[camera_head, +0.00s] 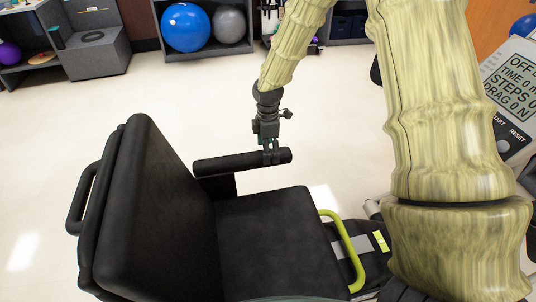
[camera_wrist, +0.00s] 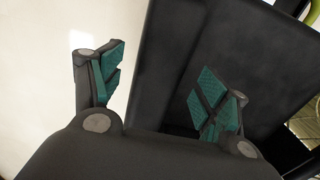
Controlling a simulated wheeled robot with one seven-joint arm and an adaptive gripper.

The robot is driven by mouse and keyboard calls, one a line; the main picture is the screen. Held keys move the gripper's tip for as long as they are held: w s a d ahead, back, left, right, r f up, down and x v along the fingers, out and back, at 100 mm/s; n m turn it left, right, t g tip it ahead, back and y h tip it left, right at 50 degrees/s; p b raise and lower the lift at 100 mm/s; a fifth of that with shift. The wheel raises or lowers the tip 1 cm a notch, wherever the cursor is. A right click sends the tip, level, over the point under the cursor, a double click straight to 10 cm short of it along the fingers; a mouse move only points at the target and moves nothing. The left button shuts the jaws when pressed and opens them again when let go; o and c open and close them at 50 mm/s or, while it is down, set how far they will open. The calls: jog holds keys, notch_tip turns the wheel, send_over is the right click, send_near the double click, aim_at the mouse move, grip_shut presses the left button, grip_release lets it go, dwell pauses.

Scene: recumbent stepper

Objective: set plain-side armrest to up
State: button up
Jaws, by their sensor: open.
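A black padded armrest (camera_head: 225,163) extends roughly level from beside the backrest, along the far side of the black seat (camera_head: 265,225). I take it for the plain-side armrest; no marking shows on it. My gripper (camera_head: 271,155) points down at the armrest's free end, with its fingers overlapping the bar in the head view. In the wrist view the two green-padded fingers (camera_wrist: 160,90) are spread apart. Dark surfaces fill the space between and beyond them; I cannot tell there where armrest ends and seat begins, or whether the fingers touch the bar.
The black backrest (camera_head: 150,210) stands left of the seat. A lime-green bar (camera_head: 351,262) is at the seat's front right. A console with a display (camera_head: 514,85) stands at the right. Shelves with exercise balls (camera_head: 185,27) line the back. The floor beyond the armrest is clear.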

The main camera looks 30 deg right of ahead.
jog(key=shift+f, duration=1.15)
